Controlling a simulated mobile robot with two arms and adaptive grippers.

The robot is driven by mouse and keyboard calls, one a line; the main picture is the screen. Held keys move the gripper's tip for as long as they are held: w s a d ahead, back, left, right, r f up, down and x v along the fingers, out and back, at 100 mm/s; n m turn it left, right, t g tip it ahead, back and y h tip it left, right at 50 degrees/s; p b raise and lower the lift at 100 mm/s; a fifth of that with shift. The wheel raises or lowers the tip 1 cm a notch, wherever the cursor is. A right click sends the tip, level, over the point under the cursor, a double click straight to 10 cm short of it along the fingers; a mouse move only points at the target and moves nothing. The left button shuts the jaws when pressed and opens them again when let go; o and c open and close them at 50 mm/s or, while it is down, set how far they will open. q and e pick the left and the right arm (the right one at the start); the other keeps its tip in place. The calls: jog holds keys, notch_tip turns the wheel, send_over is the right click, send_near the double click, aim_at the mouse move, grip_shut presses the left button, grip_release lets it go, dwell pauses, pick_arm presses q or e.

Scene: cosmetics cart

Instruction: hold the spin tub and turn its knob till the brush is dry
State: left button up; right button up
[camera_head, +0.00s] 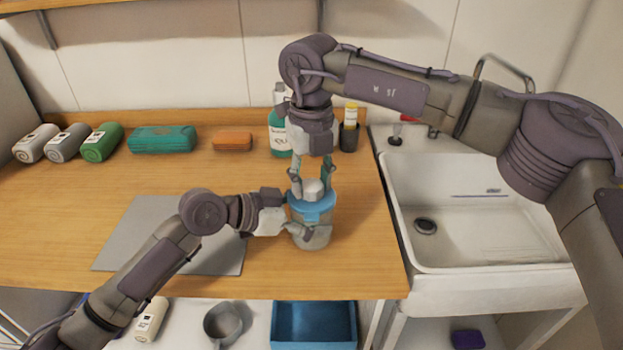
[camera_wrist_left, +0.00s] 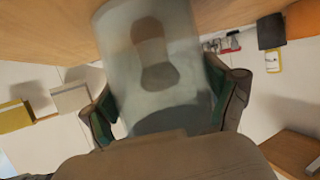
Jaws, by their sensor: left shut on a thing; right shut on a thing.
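The spin tub (camera_head: 311,237) stands upright on the wooden counter, with a clear grey body and a blue lid (camera_head: 312,208). A pale knob (camera_head: 313,187) sits on top of the lid. My left gripper (camera_head: 289,228) is shut on the tub's body from the left. In the left wrist view the clear tub (camera_wrist_left: 160,70) lies between the green-padded fingers (camera_wrist_left: 158,115), with a blurred brown shape inside it. My right gripper (camera_head: 312,178) points straight down from above and is shut on the knob. I cannot tell whether the brush is dry.
A grey mat (camera_head: 150,232) lies on the counter at the left, partly under my left arm. Bottles (camera_head: 279,130), a dark cup (camera_head: 348,137), an orange case (camera_head: 232,141) and a green case (camera_head: 163,139) stand along the back. A white sink (camera_head: 480,215) adjoins at the right. A blue bin (camera_head: 314,342) is below.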

aim_at(312, 184)
jog(key=shift+m, duration=1.1)
jog(key=o, duration=1.2)
jog(key=shift+c, duration=0.2)
notch_tip(312, 184, up, 12)
